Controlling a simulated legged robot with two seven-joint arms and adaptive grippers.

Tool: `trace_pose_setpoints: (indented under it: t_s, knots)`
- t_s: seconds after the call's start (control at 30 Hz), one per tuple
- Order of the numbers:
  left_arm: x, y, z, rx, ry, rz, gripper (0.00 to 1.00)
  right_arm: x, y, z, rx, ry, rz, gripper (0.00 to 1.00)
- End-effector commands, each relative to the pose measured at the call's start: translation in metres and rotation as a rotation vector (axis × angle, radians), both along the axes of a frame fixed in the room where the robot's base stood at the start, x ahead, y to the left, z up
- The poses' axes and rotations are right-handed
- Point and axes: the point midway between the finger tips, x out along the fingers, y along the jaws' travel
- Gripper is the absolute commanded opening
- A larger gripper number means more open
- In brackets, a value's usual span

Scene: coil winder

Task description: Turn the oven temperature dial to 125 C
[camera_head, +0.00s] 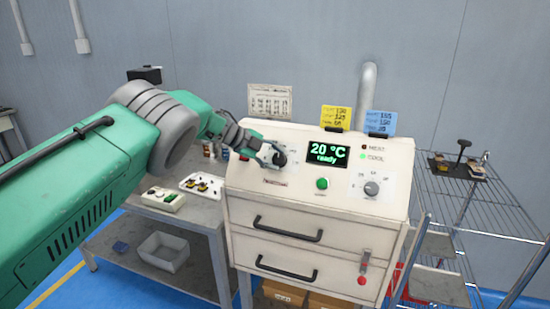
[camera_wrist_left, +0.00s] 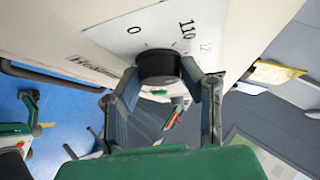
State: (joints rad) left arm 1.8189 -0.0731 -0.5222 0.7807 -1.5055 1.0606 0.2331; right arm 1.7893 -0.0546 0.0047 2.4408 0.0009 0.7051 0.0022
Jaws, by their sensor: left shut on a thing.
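The oven (camera_head: 310,215) is a cream cabinet with a sloped control panel. Its display (camera_head: 327,154) reads 20 °C and "ready". The temperature dial is a black knob on the panel's left side, mostly hidden by my gripper in the head view. In the left wrist view the black dial (camera_wrist_left: 158,65) sits between the fingers, with printed marks 0 and 110 beside it; its pointer is not clear. My left gripper (camera_head: 277,156) is shut on the dial, and the fingers also show in the left wrist view (camera_wrist_left: 165,88). My right gripper is not in view.
A second grey dial (camera_head: 371,188) and a green button (camera_head: 322,184) are on the panel. Yellow (camera_head: 336,117) and blue (camera_head: 381,122) notes stand on top. A bench with a white tray (camera_head: 203,186) is at left, a wire rack (camera_head: 480,200) at right.

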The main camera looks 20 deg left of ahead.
Motion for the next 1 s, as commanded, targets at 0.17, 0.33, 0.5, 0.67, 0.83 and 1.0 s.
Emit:
trace_pose_setpoints:
  t_s: [0.17,0.33,0.5,0.67,0.83,1.0]
  knots:
    - [0.0000,-0.0012,-0.0012,0.026,0.000,-0.023,0.06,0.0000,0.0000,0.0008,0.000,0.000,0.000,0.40]
    - [-0.0002,-0.0010,-0.0014,0.033,0.001,-0.027,0.06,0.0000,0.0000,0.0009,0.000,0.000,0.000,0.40]
    - [-0.0002,-0.0011,-0.0016,0.033,0.001,-0.027,0.06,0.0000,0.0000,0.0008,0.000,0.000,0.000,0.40]
    - [-0.0002,-0.0011,-0.0017,0.031,0.002,-0.027,0.53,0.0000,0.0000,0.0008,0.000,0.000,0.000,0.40]
    - [-0.0002,-0.0008,-0.0008,0.032,0.000,-0.027,0.55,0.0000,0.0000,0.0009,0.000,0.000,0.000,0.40]
    - [-0.0007,0.0001,0.0007,0.032,-0.001,-0.026,0.55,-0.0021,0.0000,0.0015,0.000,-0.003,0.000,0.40]
